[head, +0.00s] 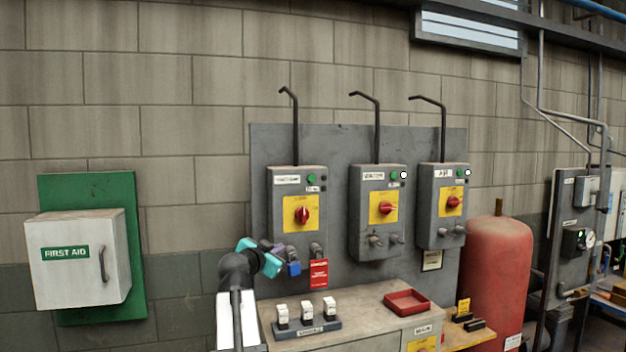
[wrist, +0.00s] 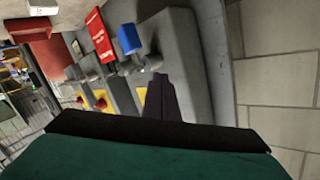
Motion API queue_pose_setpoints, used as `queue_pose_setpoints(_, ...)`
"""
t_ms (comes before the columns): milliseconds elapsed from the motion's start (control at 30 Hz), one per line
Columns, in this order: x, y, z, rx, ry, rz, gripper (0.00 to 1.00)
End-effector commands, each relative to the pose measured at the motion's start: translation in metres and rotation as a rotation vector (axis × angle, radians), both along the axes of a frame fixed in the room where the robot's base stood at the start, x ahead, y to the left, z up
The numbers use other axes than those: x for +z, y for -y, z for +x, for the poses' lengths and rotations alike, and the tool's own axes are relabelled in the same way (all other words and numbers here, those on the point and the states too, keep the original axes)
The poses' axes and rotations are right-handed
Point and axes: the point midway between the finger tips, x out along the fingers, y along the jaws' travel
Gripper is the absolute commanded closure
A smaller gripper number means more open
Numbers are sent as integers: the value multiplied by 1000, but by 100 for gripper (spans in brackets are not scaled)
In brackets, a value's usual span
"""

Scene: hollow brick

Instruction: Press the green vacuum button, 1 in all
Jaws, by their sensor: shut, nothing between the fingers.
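Three grey control boxes are mounted on a grey wall panel: a left box (head: 283,229), a middle box (head: 364,231) and a right box (head: 429,228). Each has a green button near its top right: left button (head: 310,179), middle button (head: 394,175), right button (head: 459,172). The labels are too small to read surely, so I cannot confirm which is vacuum. My gripper (head: 276,248) is shut and empty, at the left box's lower left, below its green button and apart from it. In the wrist view my gripper (wrist: 160,82) points towards a grey box; no green button shows there.
Red rotary switches on yellow plates (head: 302,214) sit below the buttons. A blue padlock (head: 293,268) and red tag (head: 319,273) hang under the left box. Below are a bench with small switches (head: 307,325) and a red tray (head: 407,302). A first aid box (head: 78,258) is left.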

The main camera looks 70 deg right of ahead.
Motion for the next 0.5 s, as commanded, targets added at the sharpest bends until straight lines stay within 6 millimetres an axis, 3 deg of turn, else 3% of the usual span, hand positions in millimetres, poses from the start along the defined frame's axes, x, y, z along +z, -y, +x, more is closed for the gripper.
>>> queue_pose_setpoints(33, 22, 5, -13, -18, 21, -27, 100)
queue_pose_setpoints(300, 121, 17, -78, -98, 123, -170, 100)
queue_pose_setpoints(500, 178, 17, -117, -139, 176, -257, 100)
